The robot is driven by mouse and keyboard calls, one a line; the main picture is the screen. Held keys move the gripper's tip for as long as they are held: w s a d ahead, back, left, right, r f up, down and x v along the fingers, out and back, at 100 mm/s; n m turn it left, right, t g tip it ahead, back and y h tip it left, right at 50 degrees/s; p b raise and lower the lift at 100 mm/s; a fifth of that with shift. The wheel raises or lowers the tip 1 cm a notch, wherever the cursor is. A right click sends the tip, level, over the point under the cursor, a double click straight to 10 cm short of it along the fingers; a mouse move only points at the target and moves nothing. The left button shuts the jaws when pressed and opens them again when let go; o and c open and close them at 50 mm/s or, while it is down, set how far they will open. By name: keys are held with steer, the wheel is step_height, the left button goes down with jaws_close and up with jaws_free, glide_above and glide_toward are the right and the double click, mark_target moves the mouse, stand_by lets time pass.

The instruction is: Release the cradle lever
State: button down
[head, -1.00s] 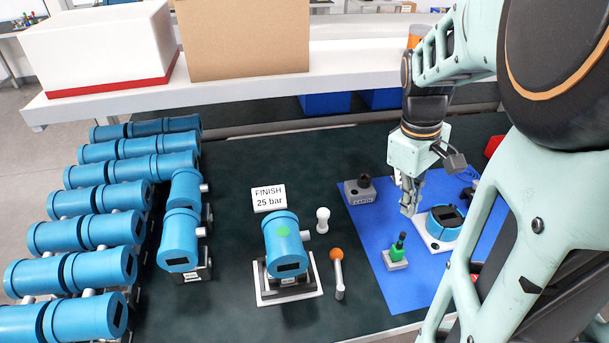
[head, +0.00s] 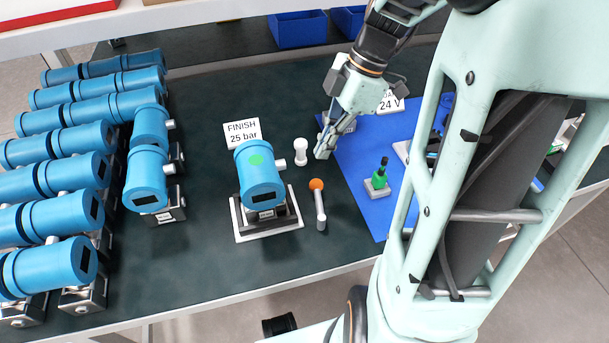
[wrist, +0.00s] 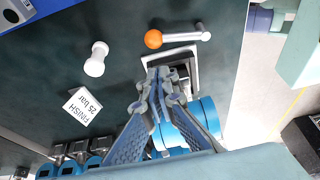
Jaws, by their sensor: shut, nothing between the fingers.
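The cradle lever (head: 320,208) is a grey rod with an orange ball at its far end, just right of the cradle. It also shows in the wrist view (wrist: 182,37), ahead of the fingertips. In the wrist view my gripper (wrist: 165,75) overlaps the cradle and hides much of the transmitter.
A white knobbed post (head: 300,152) stands between transmitter and gripper. A FINISH 25 bar sign (head: 242,133) stands behind the cradle. Rows of blue transmitters (head: 70,165) fill the left. A blue mat (head: 350,170) with a green-topped piece (head: 379,178) lies right. Bench in front is clear.

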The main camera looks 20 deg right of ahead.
mark_target(318, 202)
stand_by(0.3)
steer(key=b+x, duration=0.1)
steer(key=x, duration=0.9)
steer(key=shift+a+b, duration=0.1)
steer(key=shift+b, duration=0.2)
